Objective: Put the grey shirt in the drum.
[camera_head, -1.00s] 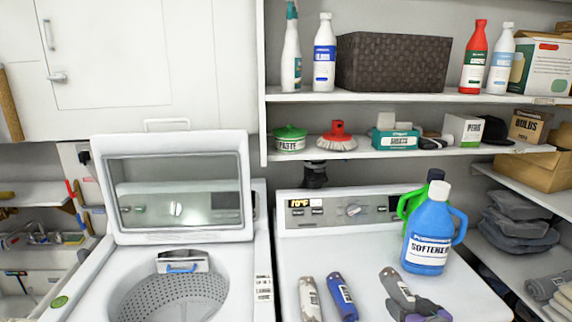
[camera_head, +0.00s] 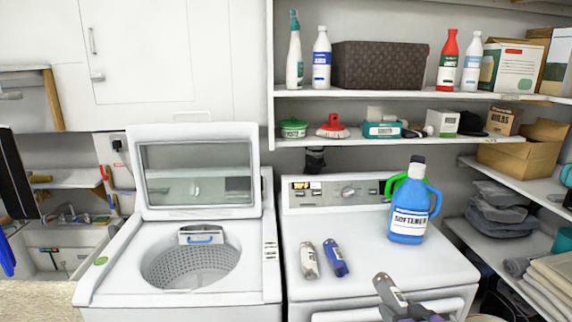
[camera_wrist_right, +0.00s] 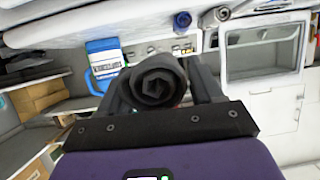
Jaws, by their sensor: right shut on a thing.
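The grey shirt (camera_head: 389,291) is a tight roll with a white label. My right gripper (camera_head: 412,312), purple, is shut on it at the lower edge of the head view, in front of the dryer's top front edge. In the right wrist view the dark grey roll (camera_wrist_right: 158,82) sits between the two fingers, its spiral end showing. The drum (camera_head: 190,266) is the perforated tub of the open top-loading washer, left of the shirt; its lid (camera_head: 195,175) stands up. The bottom of the drum is partly hidden. My left gripper is not in view.
A pale roll (camera_head: 309,260) and a blue roll (camera_head: 335,258) lie on the dryer top (camera_head: 290,235). A blue softener jug (camera_head: 408,215) stands behind to the right, a green jug behind it. A shelf (camera_head: 400,143) with goods hangs above.

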